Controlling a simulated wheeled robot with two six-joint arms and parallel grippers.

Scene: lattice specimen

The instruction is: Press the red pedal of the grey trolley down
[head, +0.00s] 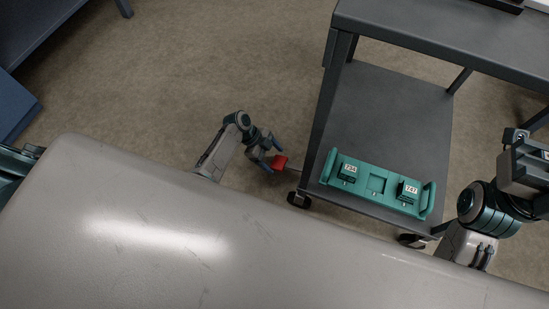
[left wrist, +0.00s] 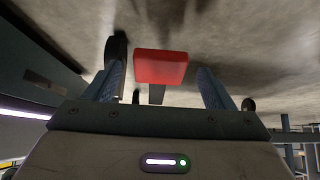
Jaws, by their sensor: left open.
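The grey trolley (head: 385,105) stands at the right in the head view. Its red pedal (head: 279,162) sticks out low on its left side, near a caster. My left gripper (head: 270,153) is open, low over the floor beside the pedal. In the left wrist view the red pedal (left wrist: 160,66) shows between the two spread fingers, just beyond them. Whether a finger touches it I cannot tell. My right gripper (head: 528,165) is at the right edge of the head view, partly cut off, and its jaws are not clear.
A teal tray (head: 376,186) with two numbered blocks, 734 (head: 348,171) and 747 (head: 409,191), sits on the trolley's lower shelf. Casters (head: 299,200) stand under the trolley. The brown floor (head: 230,70) left of the trolley is clear. A dark table and blue object are at the upper left.

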